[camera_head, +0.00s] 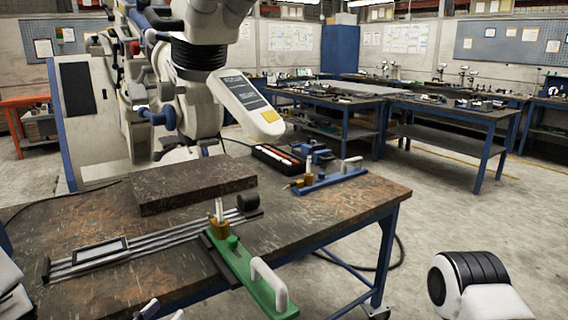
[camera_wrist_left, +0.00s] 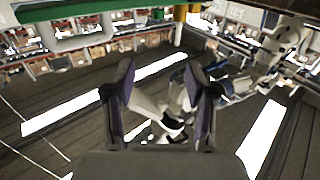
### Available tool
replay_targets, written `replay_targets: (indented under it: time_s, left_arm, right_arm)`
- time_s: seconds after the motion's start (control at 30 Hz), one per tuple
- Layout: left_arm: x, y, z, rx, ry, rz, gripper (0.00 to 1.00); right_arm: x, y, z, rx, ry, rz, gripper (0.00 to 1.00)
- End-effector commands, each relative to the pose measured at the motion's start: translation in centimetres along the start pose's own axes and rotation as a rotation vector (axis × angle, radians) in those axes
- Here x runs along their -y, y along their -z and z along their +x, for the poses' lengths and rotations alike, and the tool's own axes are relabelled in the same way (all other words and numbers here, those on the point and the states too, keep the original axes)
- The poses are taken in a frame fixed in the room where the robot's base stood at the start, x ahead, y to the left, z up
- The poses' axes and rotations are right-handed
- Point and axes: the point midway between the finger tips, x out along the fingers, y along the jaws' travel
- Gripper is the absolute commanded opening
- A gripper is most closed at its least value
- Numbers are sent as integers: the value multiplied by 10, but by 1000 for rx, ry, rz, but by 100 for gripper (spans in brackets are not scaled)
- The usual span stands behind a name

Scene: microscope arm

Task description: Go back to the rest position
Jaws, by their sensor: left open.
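My left gripper (camera_head: 162,311) shows only as two purple fingertips at the bottom edge of the head view, at the near edge of the workbench (camera_head: 330,215). In the left wrist view its two fingers (camera_wrist_left: 156,82) stand wide apart with nothing between them. My right arm (camera_head: 470,285) enters at the lower right of the head view, clear of the bench. Its gripper is out of the picture. The white microscope (camera_head: 200,75) stands behind the bench, with its head and control panel (camera_head: 250,105) over the back of the bench.
A green fixture (camera_head: 240,268) with a white handle overhangs the near edge, close right of my left fingertips. A rail (camera_head: 150,248), dark slab (camera_head: 190,185), blue fixture (camera_head: 328,182) and dark tray (camera_head: 275,158) are on the bench. Open floor lies right.

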Motion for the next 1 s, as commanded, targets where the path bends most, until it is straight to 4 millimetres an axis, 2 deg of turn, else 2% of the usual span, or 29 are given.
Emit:
replay_targets:
  time_s: [0.03, 0.17, 0.37, 0.47, 0.57, 0.67, 0.8, 0.9, 1.0]
  left_arm:
    - [-4, -2, -3, 27, -6, -6, 56]
    - [-26, -22, -10, 119, -53, -8, 56]
    - [-53, -74, -32, 358, -77, -11, 56]
    - [-65, -105, -53, 523, -75, -25, 56]
    - [-76, -138, -84, 722, -59, -49, 56]
    - [-86, -172, -131, 972, -12, -89, 56]
    - [-89, -206, -213, 1359, 168, -201, 56]
    - [-88, -211, -247, 1510, 295, -295, 56]
    - [-90, -211, -256, 1554, 325, -334, 56]
  right_arm:
    - [0, -1, -10, 2, 0, 0, 0]
    - [0, 1, -30, -2, 0, 0, 0]
    - [0, 0, -50, 0, 0, 0, 0]
    - [0, 0, -61, 0, 0, 0, 0]
    - [0, 0, -72, 0, 0, 0, 0]
    - [1, 0, -83, 0, 0, 0, 0]
    - [1, 0, -85, 0, 0, 0, 0]
    - [1, 0, -83, 0, 0, 0, 0]
    - [1, 0, -83, 0, 0, 0, 0]
